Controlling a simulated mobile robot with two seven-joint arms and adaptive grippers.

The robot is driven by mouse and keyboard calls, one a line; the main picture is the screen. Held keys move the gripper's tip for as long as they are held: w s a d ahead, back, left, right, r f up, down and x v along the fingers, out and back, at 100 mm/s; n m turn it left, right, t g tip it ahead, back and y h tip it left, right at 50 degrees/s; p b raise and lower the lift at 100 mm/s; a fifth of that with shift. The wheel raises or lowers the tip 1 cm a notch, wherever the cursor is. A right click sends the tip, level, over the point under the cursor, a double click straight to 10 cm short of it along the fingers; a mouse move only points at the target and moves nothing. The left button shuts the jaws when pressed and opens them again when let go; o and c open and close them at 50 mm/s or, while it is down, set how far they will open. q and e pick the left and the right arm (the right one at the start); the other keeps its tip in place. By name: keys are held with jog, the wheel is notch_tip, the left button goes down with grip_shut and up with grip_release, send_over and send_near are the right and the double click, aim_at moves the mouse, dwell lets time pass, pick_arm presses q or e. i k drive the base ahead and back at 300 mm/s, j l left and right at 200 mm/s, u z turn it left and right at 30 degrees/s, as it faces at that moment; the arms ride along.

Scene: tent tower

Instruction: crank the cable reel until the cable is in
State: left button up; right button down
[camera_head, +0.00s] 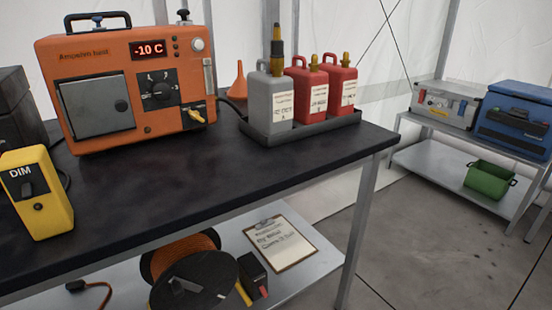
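The cable reel (193,285) stands on the lower shelf under the black-topped table, with its black disc side facing me. Orange cable (180,250) is wound on it behind the disc. A small grey piece, possibly the crank, shows on the disc's face; its shape is hard to tell. The reel's lower edge is cut off by the picture. A loose stretch of orange-brown cable (97,287) with a dark end lies on the shelf left of the reel. Whether it joins the reel cannot be seen. Neither of my grippers is in view.
The black tabletop (200,190) overhangs the shelf (318,262). A clipboard (279,244) and a dark red-tipped item (252,277) lie right of the reel. An orange heater-like box (130,85), a yellow DIM box (36,193) and a bottle tray (300,130) stand on top.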

aim_at(192, 273)
jog(key=k+j, duration=0.3)
jog(key=j, duration=0.15)
jog(key=k+j+z, duration=0.1)
jog(key=k+j, duration=0.25)
jog(key=j, duration=0.05)
